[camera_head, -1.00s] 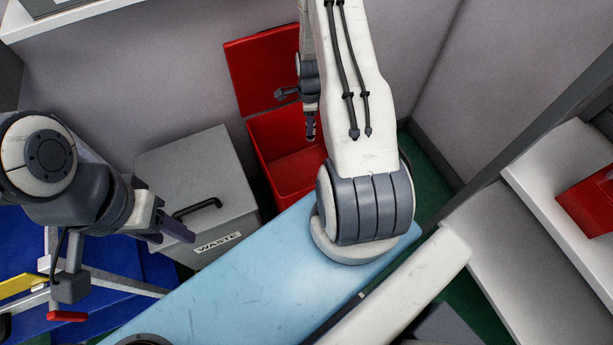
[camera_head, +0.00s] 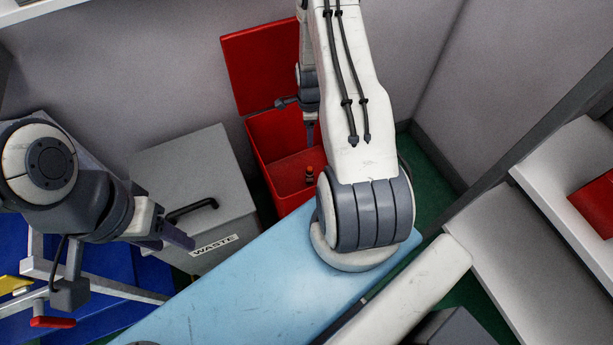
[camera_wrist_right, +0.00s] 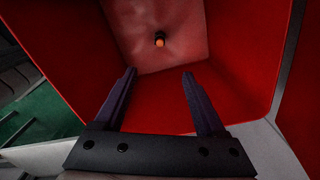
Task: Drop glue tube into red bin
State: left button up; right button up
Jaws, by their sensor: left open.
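The red bin (camera_head: 283,150) stands open against the back wall, its lid (camera_head: 258,65) tilted back. The glue tube (camera_head: 310,174), small with an orange end, shows inside the bin's opening, apart from my right gripper. In the right wrist view the tube (camera_wrist_right: 160,41) appears beyond the fingertips against the red inside; I cannot tell whether it rests on the bottom. My right gripper (camera_wrist_right: 158,73) is open and empty over the bin; in the head view my arm partly hides it. My left gripper (camera_head: 172,240) is open and empty in front of the grey waste box.
The grey box marked WASTE (camera_head: 195,185) is closed and stands left of the red bin. A blue container (camera_head: 100,265) is at the lower left. White shelves (camera_head: 575,190) with a red container (camera_head: 597,205) stand at the right.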

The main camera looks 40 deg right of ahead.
notch_tip(320, 180, up, 10)
jog(key=shift+r, duration=0.25)
dwell(0.3)
dwell(0.3)
